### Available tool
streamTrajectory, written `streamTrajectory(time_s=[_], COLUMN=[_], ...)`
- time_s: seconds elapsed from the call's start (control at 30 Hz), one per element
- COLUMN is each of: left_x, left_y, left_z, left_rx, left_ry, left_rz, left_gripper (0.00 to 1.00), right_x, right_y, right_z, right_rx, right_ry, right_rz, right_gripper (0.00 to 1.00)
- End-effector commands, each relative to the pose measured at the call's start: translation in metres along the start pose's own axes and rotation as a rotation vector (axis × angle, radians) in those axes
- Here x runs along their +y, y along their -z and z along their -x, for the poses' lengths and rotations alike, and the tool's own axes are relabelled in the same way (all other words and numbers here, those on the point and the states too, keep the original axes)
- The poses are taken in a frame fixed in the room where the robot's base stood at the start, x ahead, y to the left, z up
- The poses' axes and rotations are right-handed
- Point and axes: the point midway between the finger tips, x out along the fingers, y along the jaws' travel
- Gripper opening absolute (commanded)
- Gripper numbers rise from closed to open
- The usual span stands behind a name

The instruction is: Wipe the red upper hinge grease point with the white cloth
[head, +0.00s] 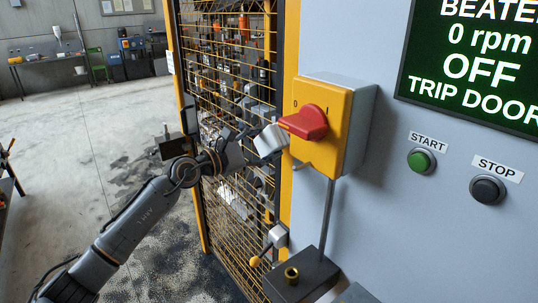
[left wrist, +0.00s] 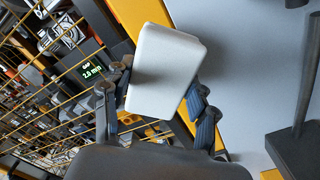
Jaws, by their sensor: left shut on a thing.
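My left gripper (head: 250,146) is shut on the white cloth (head: 270,141), which looks like a thick folded pad. In the head view the cloth appears just left of the red switch handle, in front of the yellow mesh door's edge; I cannot tell if it touches anything. In the left wrist view the cloth (left wrist: 164,70) sits between the two fingers (left wrist: 155,112) and covers part of the yellow frame behind it. I cannot make out a red upper hinge grease point in either view. My right gripper is not in view.
A yellow switch box (head: 343,133) with a red handle (head: 306,122) sticks out from the grey panel (head: 400,240). Green START (head: 421,160) and black STOP (head: 487,189) buttons are to its right. The yellow mesh door (head: 235,60) stands behind my gripper. A dark block (head: 305,270) is below.

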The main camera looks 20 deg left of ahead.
Motion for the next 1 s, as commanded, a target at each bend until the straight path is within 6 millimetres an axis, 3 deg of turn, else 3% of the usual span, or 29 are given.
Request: streamTrajectory(time_s=[0.47, 1.0], left_x=[0.004, 0.003], left_y=[0.004, 0.004], left_z=[0.003, 0.054], left_rx=[0.001, 0.000], left_ry=[-0.004, -0.002], left_rz=[0.000, -0.002], left_gripper=[0.33, 0.32], right_x=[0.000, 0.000], right_y=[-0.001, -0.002], right_z=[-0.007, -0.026], right_rx=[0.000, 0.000], right_ry=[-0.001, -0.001], right_rz=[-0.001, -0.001], right_gripper=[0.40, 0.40])
